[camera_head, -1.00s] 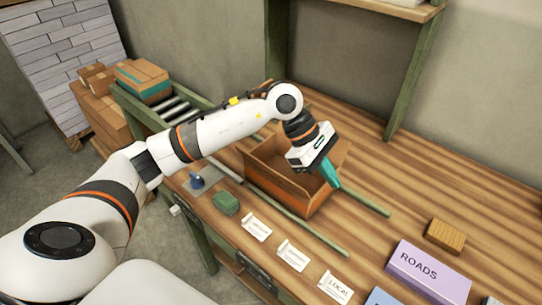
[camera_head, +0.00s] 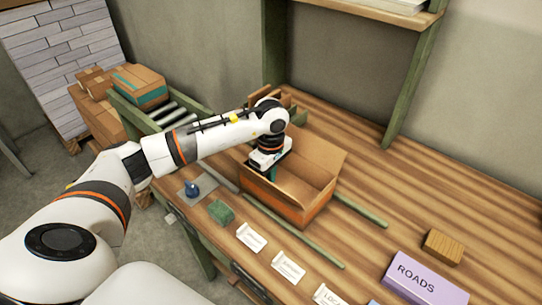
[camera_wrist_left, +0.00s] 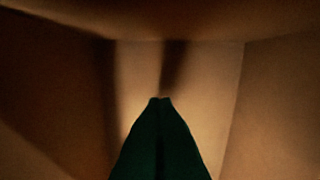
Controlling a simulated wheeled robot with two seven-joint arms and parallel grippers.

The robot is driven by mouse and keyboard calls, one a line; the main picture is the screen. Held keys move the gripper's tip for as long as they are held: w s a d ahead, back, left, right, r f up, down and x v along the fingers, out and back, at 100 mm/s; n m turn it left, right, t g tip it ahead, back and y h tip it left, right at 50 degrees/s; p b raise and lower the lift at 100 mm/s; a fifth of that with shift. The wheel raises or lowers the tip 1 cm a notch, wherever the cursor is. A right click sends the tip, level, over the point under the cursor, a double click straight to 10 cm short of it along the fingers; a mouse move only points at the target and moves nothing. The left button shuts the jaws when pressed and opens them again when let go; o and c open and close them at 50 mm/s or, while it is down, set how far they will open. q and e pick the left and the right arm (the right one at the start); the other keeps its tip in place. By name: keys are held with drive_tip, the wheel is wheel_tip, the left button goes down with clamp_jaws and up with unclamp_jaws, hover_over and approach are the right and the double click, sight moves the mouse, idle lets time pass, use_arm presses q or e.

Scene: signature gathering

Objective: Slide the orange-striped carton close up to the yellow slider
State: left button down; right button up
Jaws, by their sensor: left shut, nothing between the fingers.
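The orange-striped carton (camera_head: 307,207) stands open on the wooden bench, brown with an orange band along its lower side. My left gripper (camera_head: 273,174) is shut and empty, reaching down into the carton near its left end. In the left wrist view its dark green fingertips (camera_wrist_left: 160,100) show together, with brown carton walls (camera_wrist_left: 200,75) around them. My arm hides the carton's far left corner. I cannot make out the yellow slider for certain. My right gripper is not in view.
Green rails (camera_head: 293,230) lie at the carton's front and right. White cards (camera_head: 288,267), a green block (camera_head: 221,212) and a blue-handled item (camera_head: 192,188) lie along the front. A purple ROADS box (camera_head: 425,279) and a wooden block (camera_head: 443,247) sit right. The bench's back right is clear.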

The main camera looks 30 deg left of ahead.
use_arm(q)
drive_tip(key=shift+w+a+r+p, duration=0.15)
drive_tip(key=shift+a+p, duration=0.1)
drive_tip(key=shift+a, duration=0.75)
drive_tip(key=shift+w+a+r+p, duration=0.1)
drive_tip(key=shift+a+p, duration=0.15)
drive_tip(key=shift+a, duration=0.7)
